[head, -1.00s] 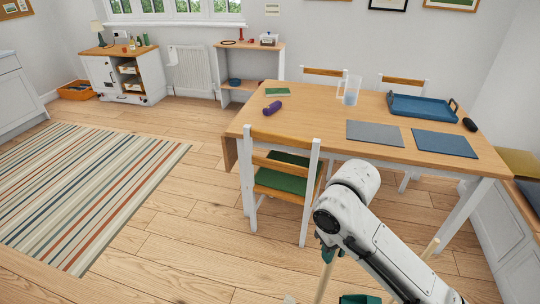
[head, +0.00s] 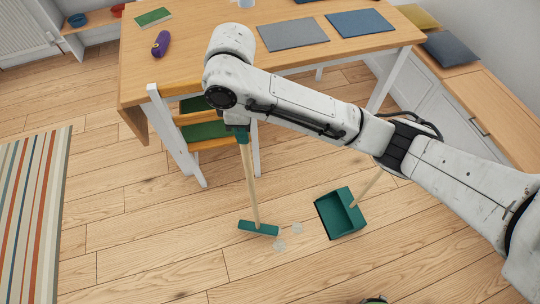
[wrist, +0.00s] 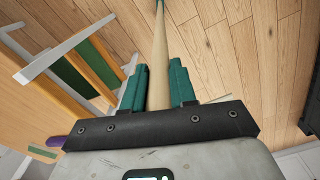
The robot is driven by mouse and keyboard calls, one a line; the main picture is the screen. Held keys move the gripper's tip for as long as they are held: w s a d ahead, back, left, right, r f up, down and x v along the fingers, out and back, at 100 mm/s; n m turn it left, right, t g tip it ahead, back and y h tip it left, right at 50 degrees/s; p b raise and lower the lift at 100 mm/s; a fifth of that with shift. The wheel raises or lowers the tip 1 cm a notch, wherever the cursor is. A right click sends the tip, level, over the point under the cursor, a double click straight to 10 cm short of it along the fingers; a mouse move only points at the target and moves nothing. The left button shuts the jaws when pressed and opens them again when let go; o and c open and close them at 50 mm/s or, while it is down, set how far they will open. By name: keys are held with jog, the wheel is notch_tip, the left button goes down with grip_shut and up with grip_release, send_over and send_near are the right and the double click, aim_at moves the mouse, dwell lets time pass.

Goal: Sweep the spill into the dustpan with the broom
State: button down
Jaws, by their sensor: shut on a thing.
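My gripper (head: 240,134) has its teal fingers shut on the wooden handle of the broom (head: 251,185). The handle also runs between the fingers in the wrist view (wrist: 160,45). The broom stands nearly upright, its teal head (head: 258,228) low at the floor. The spill shows as small whitish patches (head: 279,244) on the floor just right of the broom head, one of them (head: 297,228) nearer the dustpan. The teal dustpan (head: 340,214) lies on the floor to the right of the spill, its light wooden handle (head: 367,187) rising behind it, partly hidden by my arm.
A white chair with a green seat (head: 206,131) stands close behind the broom. The wooden table (head: 190,68) is behind it. A bench with drawers (head: 450,110) lines the right side. A striped rug (head: 30,215) lies at left. The front floor is mostly clear.

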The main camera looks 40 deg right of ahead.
jog(key=s+n, duration=0.5)
jog(key=n, duration=0.7)
jog(key=s+n, duration=0.6)
jog(key=n, duration=0.7)
jog(key=shift+d+n, duration=0.25)
jog(key=shift+n, duration=0.05)
jog(key=shift+b, duration=0.35)
